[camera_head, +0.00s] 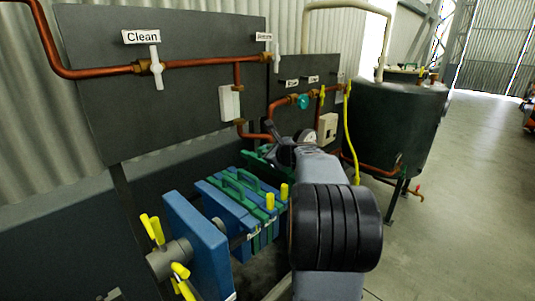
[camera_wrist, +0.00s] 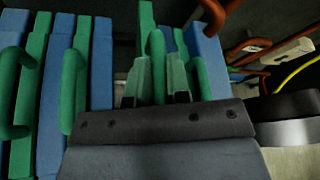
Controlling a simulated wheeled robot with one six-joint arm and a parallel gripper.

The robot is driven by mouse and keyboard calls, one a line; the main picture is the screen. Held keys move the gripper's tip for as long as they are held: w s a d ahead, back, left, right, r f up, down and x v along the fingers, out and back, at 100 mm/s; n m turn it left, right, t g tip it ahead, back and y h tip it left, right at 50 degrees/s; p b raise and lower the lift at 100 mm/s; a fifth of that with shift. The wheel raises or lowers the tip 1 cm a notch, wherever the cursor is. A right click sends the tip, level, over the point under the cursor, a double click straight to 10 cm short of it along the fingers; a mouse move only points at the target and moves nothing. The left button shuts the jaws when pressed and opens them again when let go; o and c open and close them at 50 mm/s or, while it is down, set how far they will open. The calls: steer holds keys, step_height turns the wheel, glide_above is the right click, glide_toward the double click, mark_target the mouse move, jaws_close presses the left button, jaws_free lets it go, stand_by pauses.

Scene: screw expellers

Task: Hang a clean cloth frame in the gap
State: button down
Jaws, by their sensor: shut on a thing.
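The press holds a pack of blue plates and green frames with green loop handles (camera_head: 240,182). In the wrist view, blue plates (camera_wrist: 101,75) and green frames (camera_wrist: 30,95) stand upright at the left. A narrow dark gap lies between them and another green frame (camera_wrist: 146,18) at the centre. My gripper (camera_wrist: 156,92) is over the pack, shut on a green handle (camera_wrist: 157,60) between its fingers. Whether the held frame is clear of its neighbours cannot be told. Its cloth is not visible.
A thick blue end plate (camera_head: 194,247) with yellow handles (camera_head: 153,230) stands at the near end. Copper pipes (camera_head: 205,63) and dark panels (camera_head: 160,85), one labelled Clean, rise behind. A dark tank (camera_head: 396,120) stands at the right. The floor (camera_head: 465,210) beyond is open.

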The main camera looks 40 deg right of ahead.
steer(key=shift+f+b, duration=1.9)
steer(key=shift+f, duration=0.35)
